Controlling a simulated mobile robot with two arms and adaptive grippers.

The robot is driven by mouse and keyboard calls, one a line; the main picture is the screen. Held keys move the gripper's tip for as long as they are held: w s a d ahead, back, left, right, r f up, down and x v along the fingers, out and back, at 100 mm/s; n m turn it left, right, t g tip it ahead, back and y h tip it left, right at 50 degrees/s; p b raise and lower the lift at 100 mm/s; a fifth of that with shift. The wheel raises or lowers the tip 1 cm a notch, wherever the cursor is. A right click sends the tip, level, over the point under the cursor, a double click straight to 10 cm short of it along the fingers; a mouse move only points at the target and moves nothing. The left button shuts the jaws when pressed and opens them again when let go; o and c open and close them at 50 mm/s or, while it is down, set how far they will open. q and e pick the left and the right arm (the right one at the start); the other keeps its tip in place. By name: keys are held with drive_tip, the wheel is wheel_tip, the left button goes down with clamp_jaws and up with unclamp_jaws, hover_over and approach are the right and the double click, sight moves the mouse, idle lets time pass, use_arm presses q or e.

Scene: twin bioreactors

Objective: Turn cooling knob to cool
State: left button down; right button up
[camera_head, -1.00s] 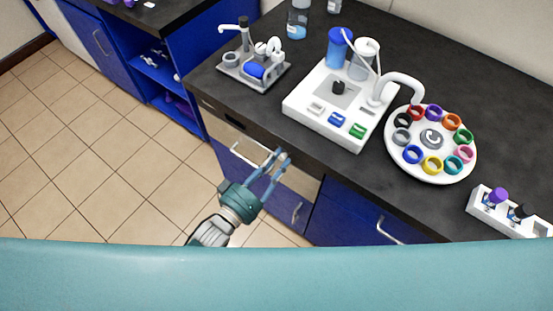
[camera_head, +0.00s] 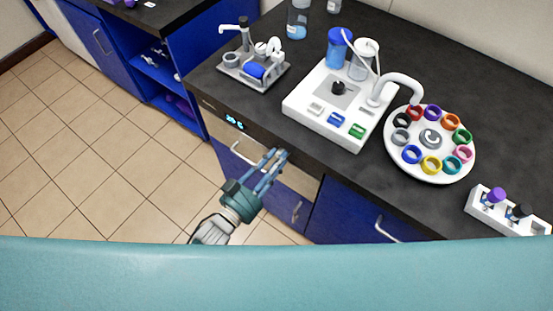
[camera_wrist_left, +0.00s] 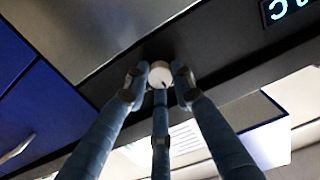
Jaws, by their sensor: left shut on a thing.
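The cooling knob is a small round pale knob with a dark mark (camera_wrist_left: 160,73) on the dark front panel under the counter edge. My left gripper (camera_head: 278,156) is at this panel in the head view, and its fingers hide the knob there. In the left wrist view the three fingers of my left gripper (camera_wrist_left: 160,80) are closed around the knob, one on each side and one in front. A small display with lit blue-white symbols (camera_head: 235,122) is on the same panel, left of the gripper; it also shows cut off in the left wrist view (camera_wrist_left: 288,10). My right gripper is not in view.
On the black counter (camera_head: 290,150) stand a white device with a black knob (camera_head: 322,105), a round white carousel with coloured rings (camera_head: 432,175), a small grey apparatus (camera_head: 253,70) and a white vial rack (camera_head: 530,224). Blue cabinet doors with handles (camera_head: 345,215) are below. Tiled floor is free at left.

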use_arm(q)
drive_tip(key=shift+w+r+m, duration=0.1)
drive_tip(key=shift+r+m, duration=0.05)
drive_tip(key=shift+m, duration=0.15)
idle(0.4)
drive_tip(key=c, duration=1.5)
unclamp_jaws()
drive_tip(key=shift+o, duration=0.2)
drive_tip(key=shift+a, duration=0.1)
drive_tip(key=v, duration=1.2)
